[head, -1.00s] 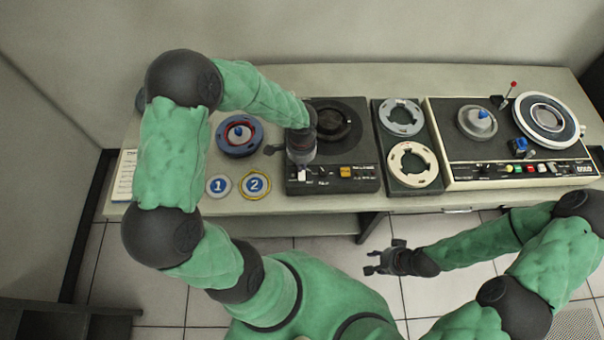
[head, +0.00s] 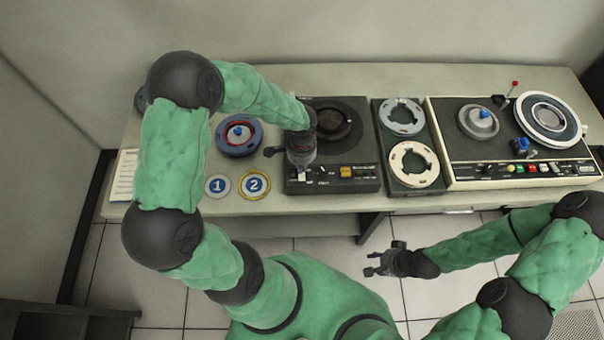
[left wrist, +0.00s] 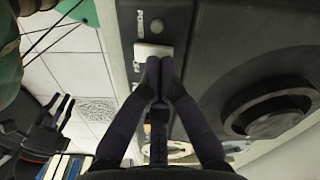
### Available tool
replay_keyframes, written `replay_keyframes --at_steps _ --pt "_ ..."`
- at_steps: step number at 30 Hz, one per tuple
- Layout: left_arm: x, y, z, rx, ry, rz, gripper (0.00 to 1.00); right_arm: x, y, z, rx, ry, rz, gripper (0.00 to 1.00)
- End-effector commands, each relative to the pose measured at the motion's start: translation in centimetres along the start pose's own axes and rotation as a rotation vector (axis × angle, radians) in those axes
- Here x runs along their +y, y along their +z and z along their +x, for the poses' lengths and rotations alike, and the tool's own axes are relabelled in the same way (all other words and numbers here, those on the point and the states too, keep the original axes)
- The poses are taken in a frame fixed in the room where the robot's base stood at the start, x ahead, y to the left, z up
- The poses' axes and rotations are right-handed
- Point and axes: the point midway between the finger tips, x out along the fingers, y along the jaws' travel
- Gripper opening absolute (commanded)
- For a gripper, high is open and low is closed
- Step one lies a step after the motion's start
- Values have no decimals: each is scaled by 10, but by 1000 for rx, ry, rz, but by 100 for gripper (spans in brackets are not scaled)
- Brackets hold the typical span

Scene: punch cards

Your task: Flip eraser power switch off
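The eraser (head: 368,108) is a dark box with a round black platter and a front control panel, in the middle of the bench. A white switch (head: 301,178) sits at the panel's left end, and it also shows in the left wrist view (left wrist: 152,52). My left gripper (head: 301,168) is over this part of the panel. In the left wrist view its two fingertips (left wrist: 159,62) are together, empty, right at the switch's edge; I cannot tell whether they touch it. My right gripper (head: 370,264) is open and empty, in front of the bench.
A yellow button (head: 346,172) and small switches share the panel. A blue-rimmed reel (head: 239,150) and round labels 1 (head: 218,185) and 2 (head: 254,185) lie left. A reel holder (head: 408,187) and a tape deck (head: 452,150) stand right. The floor in front is clear.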

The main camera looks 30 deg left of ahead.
Motion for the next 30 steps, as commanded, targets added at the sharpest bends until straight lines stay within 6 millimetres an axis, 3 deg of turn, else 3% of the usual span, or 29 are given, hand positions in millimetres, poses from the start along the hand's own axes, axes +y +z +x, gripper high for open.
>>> replay_keyframes --at_steps 30 --pt "0 0 14 -1 1 0 0 4 0 11 0 0 0 40"
